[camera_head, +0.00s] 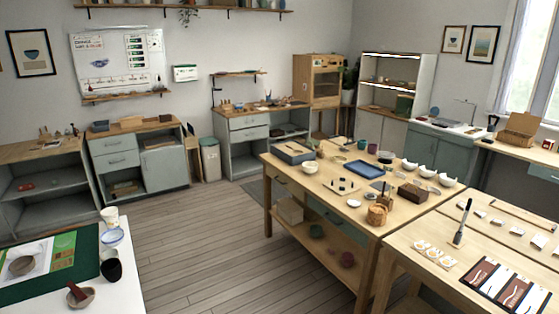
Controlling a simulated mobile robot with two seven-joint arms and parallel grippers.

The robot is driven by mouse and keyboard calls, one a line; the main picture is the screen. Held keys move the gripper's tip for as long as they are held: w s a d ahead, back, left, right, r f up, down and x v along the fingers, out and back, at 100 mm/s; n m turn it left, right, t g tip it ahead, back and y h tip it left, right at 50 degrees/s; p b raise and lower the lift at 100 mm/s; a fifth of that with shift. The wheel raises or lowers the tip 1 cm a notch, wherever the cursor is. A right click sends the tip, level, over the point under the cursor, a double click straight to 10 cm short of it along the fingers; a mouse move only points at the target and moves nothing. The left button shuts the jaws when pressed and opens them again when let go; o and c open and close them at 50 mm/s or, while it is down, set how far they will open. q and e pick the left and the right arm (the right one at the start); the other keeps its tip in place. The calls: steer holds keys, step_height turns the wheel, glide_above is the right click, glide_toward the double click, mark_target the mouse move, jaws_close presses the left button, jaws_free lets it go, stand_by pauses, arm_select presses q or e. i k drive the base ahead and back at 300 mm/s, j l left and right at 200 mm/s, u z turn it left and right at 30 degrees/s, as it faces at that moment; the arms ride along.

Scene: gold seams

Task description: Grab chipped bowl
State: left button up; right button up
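Several bowls are in view, and I cannot tell for sure which one is chipped. White bowls (447,181) stand in a row along the right edge of the wooden centre table (285,178); their rims look uneven, but they are small in the picture. A small pale bowl (310,167) stands near that table's left end. On the white table at the lower left are a blue-and-white bowl (113,238), a dark bowl (111,269) and a shallow brown bowl with a red tool in it (80,297). Neither of my grippers is in view.
Open wooden floor (195,245) lies between the white table and the centre table. A second wooden table (405,239) with dark trays adjoins the centre table at the right. Grey-green cabinets (115,155) line the back wall, with a bin (210,160) between them.

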mark_target(310, 169)
steer(key=i, duration=1.1)
steer(key=i+z, duration=0.15)
steer(key=i, duration=0.95)
steer(key=i+j, duration=0.15)
steer(key=i, duration=0.9)
steer(key=i+z, duration=0.2)
steer(key=i, duration=0.45)
steer(key=i+j+z, duration=0.2)
steer(key=i, duration=0.4)
steer(key=l, duration=0.1)
